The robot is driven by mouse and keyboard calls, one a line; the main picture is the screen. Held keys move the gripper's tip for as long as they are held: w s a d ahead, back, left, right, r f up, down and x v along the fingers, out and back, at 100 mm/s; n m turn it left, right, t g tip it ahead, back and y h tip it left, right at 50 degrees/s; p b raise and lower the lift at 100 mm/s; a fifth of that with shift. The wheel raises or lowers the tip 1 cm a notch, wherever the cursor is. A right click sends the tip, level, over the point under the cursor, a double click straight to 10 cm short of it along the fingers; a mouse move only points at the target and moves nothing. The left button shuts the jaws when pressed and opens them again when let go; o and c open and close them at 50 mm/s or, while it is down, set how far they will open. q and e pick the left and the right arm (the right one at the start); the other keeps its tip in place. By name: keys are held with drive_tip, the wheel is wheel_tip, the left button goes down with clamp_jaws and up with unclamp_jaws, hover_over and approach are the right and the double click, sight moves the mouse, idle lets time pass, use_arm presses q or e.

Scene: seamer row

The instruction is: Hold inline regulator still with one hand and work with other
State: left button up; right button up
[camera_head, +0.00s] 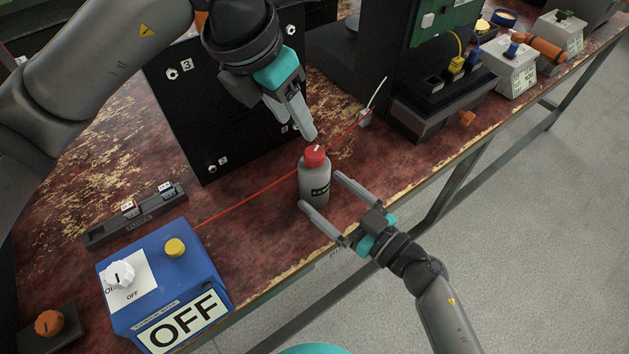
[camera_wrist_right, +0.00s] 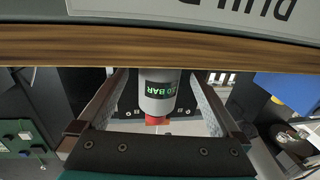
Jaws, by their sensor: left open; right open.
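The inline regulator (camera_head: 313,186) is a grey upright cylinder with a red knob (camera_head: 314,157) on top, standing on the worn red bench near its front edge. It also shows in the right wrist view (camera_wrist_right: 157,98), with green "BAR" display text partly readable. My right gripper (camera_head: 320,190) is open, its fingers reaching around the regulator from the front, one on each side. In the right wrist view (camera_wrist_right: 157,82) gaps show between the regulator and both fingers. My left gripper (camera_head: 296,122) is open and empty just above and behind the red knob, pointing down.
A red line (camera_head: 245,205) runs across the bench behind the regulator to a small grey fitting (camera_head: 365,118). A blue box (camera_head: 165,285) reading OFF stands front left. A black panel (camera_head: 215,115) stands behind. A dark device (camera_head: 440,100) is at right.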

sight(325, 193)
drive_tip(key=shift+x, duration=2)
drive_tip(key=shift+c, duration=0.2)
drive_tip(key=c, duration=1.4)
drive_tip(key=shift+c, duration=0.2)
use_arm(q)
drive_tip(key=o, duration=0.4)
